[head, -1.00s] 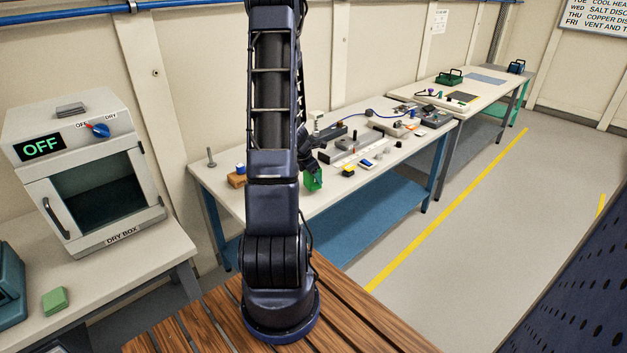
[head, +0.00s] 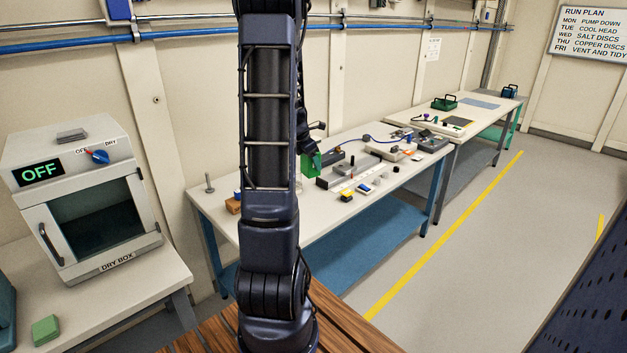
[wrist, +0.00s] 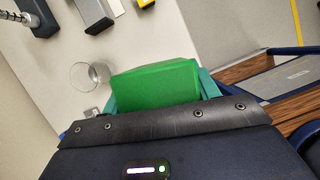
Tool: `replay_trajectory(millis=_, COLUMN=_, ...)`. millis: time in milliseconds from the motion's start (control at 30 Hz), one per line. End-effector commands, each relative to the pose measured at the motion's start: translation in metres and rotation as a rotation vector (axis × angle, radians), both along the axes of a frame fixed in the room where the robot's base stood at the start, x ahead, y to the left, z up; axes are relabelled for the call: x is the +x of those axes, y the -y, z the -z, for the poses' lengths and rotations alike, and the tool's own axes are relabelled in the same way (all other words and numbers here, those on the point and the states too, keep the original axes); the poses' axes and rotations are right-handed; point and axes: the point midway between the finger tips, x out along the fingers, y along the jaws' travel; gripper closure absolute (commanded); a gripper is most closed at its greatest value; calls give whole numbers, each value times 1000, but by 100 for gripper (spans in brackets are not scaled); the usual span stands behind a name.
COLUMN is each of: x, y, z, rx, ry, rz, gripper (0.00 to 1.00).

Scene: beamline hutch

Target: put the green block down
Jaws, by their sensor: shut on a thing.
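The green block (wrist: 155,84) is between the teal fingers of my gripper (wrist: 160,90) in the wrist view, close to the camera. The gripper is shut on it. In the head view the green block (head: 311,163) hangs from my gripper (head: 312,152), just right of my arm, over or in front of the white bench (head: 330,214). I cannot tell its exact height above the bench. Part of the gripper is hidden behind my arm.
A clear glass (wrist: 88,76) stands on the bench beside the block in the wrist view. A grey rail fixture (head: 345,172), a yellow-black item (head: 347,196) and small parts crowd the bench's middle. A green sponge-like piece (head: 46,329) lies near the dry box (head: 85,205).

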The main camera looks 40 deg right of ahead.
Motion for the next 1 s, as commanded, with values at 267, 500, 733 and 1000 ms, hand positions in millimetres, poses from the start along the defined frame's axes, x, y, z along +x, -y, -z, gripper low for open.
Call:
replay_trajectory(millis=267, x=42, y=59, z=-4, rx=3, ry=-1, rz=-113, gripper=72)
replay_trajectory(millis=500, x=70, y=103, z=-4, rx=1, ry=1, rz=-204, gripper=72)
replay_trajectory(millis=733, x=77, y=114, z=10, rx=2, ry=-1, rz=-231, gripper=72)
replay_trajectory(millis=1000, x=77, y=113, z=67, rx=2, ry=-1, rz=-232, gripper=72)
